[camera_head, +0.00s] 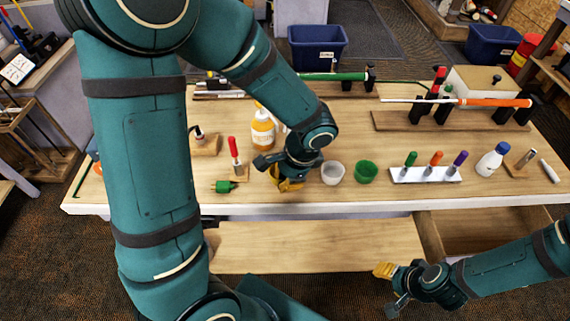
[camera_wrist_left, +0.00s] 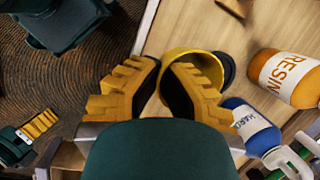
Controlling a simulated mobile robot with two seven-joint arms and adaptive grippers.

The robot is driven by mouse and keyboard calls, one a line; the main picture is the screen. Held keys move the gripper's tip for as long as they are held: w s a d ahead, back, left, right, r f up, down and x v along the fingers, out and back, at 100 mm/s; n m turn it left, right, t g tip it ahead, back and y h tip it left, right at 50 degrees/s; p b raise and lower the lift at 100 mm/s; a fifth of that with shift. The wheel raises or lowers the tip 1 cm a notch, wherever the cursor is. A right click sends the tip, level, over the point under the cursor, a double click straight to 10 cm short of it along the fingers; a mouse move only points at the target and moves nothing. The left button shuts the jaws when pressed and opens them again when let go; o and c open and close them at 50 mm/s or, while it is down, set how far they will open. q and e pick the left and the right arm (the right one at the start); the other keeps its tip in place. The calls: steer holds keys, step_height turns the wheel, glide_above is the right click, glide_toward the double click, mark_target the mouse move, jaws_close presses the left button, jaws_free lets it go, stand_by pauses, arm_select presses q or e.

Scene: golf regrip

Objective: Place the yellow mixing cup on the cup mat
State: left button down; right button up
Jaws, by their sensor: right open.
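The yellow mixing cup (camera_wrist_left: 190,56) is in the left wrist view, its open mouth toward the camera. My left gripper (camera_head: 287,185) is at the table's front edge; in its wrist view the fingertips (camera_wrist_left: 161,68) close on the cup's near wall, one finger outside and one inside. A dark round piece, likely the cup mat (camera_wrist_left: 229,69), shows beside and under the cup; I cannot tell whether the cup touches it. In the head view the gripper hides most of the cup. My right gripper (camera_head: 388,289) is open and empty, low at the right.
A rack with coloured handles (camera_head: 426,174) is to the right. The pulled-out board (camera_head: 315,245) in front is clear.

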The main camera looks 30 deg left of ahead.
arm_select(q)
steer(key=w, duration=0.1)
steer(key=w+a+f, duration=0.2)
steer(key=shift+w, duration=0.2)
steer(key=w+a+f, duration=0.2)
steer(key=w, duration=0.1)
steer(key=shift+w+a+f, duration=0.1)
steer(key=shift+w+f, duration=0.1)
steer(key=shift+f, duration=0.2)
steer(key=shift+s, duration=0.1)
steer(key=shift+f+b, duration=0.15)
steer(key=shift+b, duration=0.15)
steer(key=c, duration=1.1)
jaws_free()
steer(key=shift+c, duration=0.2)
steer(key=shift+r, duration=0.2)
